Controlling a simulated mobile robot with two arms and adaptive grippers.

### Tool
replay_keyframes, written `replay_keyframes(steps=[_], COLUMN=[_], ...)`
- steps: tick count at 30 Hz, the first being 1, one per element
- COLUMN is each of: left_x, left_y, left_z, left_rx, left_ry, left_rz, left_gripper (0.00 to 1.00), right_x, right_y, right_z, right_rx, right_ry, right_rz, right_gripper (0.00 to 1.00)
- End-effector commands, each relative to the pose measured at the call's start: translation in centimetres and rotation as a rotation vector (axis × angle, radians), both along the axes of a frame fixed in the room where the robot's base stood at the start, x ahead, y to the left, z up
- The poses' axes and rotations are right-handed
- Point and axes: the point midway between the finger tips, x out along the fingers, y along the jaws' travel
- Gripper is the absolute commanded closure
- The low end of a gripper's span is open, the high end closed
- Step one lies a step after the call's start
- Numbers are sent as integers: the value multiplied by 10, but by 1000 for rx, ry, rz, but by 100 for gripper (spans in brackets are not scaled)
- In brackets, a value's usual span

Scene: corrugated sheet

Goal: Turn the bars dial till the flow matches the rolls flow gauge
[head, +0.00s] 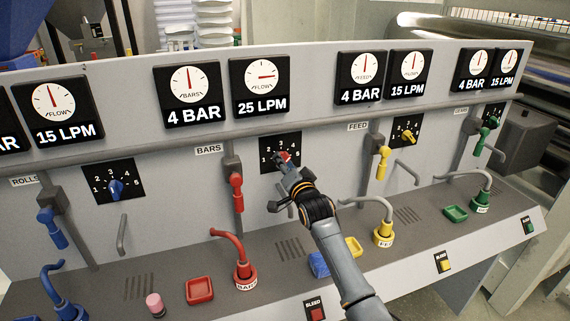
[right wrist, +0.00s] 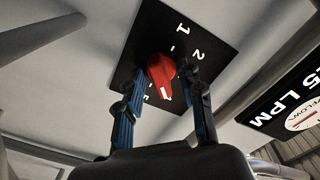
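The red bars dial (right wrist: 161,72) sits on a black plate numbered 1 to 5 (head: 268,156). My right gripper (head: 284,172) is at this dial and partly covers it in the head view. In the right wrist view its two blue-padded fingers (right wrist: 163,118) stand apart on either side of the red knob, with gaps showing. The knob's white mark points toward the high-number side; the exact number is unclear. The bars flow gauge (head: 260,86) reads 25 LPM. The rolls flow gauge (head: 56,112) reads 15 LPM. My left gripper is not in view.
The blue rolls dial (head: 116,188) and yellow feed dial (head: 405,136) are on either side. A red lever (head: 236,190) hangs left of the bars dial. A grey pipe (head: 300,122) runs above it. Spouts and small trays stand on the ledge below.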

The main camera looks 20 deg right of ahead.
Motion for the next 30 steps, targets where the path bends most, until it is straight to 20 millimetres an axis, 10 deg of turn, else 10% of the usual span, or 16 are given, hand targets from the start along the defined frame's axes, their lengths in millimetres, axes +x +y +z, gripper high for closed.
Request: replay_keyframes(steps=[8, 30], left_x=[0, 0], left_y=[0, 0], left_z=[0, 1], left_rx=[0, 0], left_ry=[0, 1], left_rz=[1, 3], left_gripper=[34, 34], right_x=[0, 0], right_y=[0, -1], right_z=[0, 0], right_rx=[1, -244], right_ry=[0, -8], right_rz=[0, -1], right_gripper=[99, 100])
